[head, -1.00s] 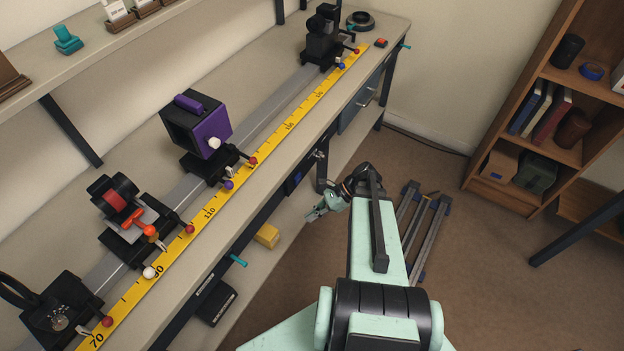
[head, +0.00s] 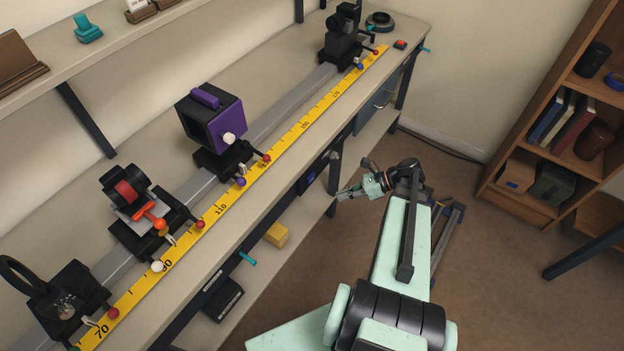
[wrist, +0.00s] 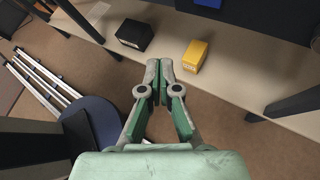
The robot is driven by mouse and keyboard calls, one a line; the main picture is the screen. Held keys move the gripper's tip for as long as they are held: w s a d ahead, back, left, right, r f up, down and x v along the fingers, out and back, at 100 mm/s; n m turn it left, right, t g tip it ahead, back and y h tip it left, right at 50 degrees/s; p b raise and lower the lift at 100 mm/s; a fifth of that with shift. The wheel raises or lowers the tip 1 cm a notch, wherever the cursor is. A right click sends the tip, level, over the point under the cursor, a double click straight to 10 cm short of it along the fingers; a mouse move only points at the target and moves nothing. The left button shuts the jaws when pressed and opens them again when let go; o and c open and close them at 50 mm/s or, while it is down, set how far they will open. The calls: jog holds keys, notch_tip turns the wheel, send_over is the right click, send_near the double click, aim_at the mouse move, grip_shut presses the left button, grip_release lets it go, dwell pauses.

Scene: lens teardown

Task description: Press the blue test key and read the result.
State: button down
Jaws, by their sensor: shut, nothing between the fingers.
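My gripper (head: 341,195) is in front of the bench, over the floor side, with its fingers pointing left toward the bench. In the wrist view the fingertips (wrist: 160,68) are together and hold nothing. A small blue patch (wrist: 208,3) shows on a dark housing at the top edge of the wrist view, ahead of the fingers and apart from them. It may be the blue test key; the frames are too small to be sure. No result can be read.
The bench top carries a grey rail, a yellow ruler (head: 220,209), a purple box (head: 226,122) and several mounts. On the lower shelf are a yellow block (head: 277,235) and a black box (head: 223,300). A bookcase (head: 513,191) stands right. Floor between is mostly clear.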

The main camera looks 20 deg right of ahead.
aim_at(311, 179)
jog(key=w+a, duration=0.4)
jog(key=w, duration=0.3)
jog(key=shift+w+a+p, duration=0.15)
jog(key=shift+w+p, duration=0.05)
jog(key=shift+p, duration=0.15)
dwell(1.4)
jog(key=shift+w+a, duration=0.15)
jog(key=shift+w, duration=0.05)
jog(key=shift+w+a+p, duration=0.2)
jog(key=shift+w+p, duration=0.15)
dwell(0.8)
jog(key=shift+s, duration=0.1)
jog(key=shift+s+d, duration=0.4)
jog(key=shift+s, duration=0.25)
